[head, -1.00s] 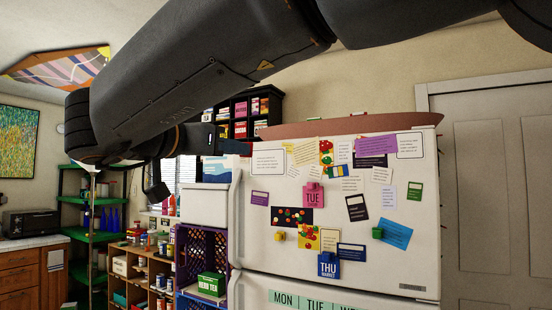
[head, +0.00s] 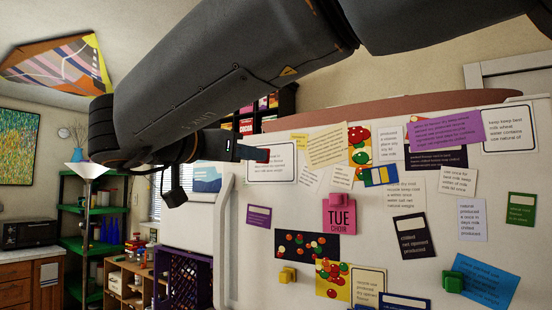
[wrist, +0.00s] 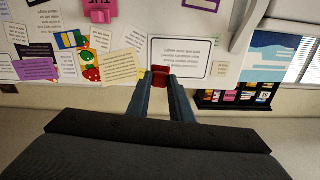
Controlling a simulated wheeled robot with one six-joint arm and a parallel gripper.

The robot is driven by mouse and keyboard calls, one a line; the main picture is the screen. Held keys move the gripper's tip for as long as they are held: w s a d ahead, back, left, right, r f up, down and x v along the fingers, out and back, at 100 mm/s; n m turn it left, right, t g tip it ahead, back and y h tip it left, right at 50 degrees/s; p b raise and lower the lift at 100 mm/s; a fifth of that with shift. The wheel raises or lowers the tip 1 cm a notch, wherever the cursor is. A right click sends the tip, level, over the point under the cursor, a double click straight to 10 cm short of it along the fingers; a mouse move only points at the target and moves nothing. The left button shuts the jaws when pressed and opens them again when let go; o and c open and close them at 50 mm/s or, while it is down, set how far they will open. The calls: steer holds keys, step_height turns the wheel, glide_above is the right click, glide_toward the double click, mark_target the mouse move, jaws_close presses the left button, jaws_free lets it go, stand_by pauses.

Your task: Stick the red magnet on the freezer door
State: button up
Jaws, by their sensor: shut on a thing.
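The red magnet (wrist: 160,76) is a small red block held between the fingertips of my gripper (wrist: 161,80) in the wrist view. A sliver of the red magnet (head: 264,155) also shows at the fingertips in the head view. My gripper (head: 258,154) is shut on it, at the upper left of the white freezer door (head: 256,244). The magnet overlaps the lower edge of a white bordered note (wrist: 180,58) in the wrist view, where the picture is upside down. I cannot tell whether the magnet touches the door.
The door handle (head: 225,232) stands out at the left. A purple crate (head: 184,275) is left of the fridge. Bare door shows below the bordered note.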

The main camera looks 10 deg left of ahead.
mark_target(269, 156)
steer(key=b+x, duration=0.1)
steer(key=x, duration=0.6)
steer(key=shift+w+d+r+b, duration=0.1)
steer(key=shift+w+r+b, duration=0.05)
steer(key=shift+b, duration=0.2)
steer(key=shift+p+x, duration=0.6)
steer(key=shift+x, duration=0.5)
steer(key=shift+w, duration=0.1)
steer(key=shift+p, duration=0.6)
stand_by(1.1)
steer(key=o, duration=0.9)
steer(key=shift+w+d, duration=0.1)
steer(key=shift+w, duration=0.05)
steer(key=shift+p+v, duration=1.7)
steer(key=shift+v, duration=1.95)
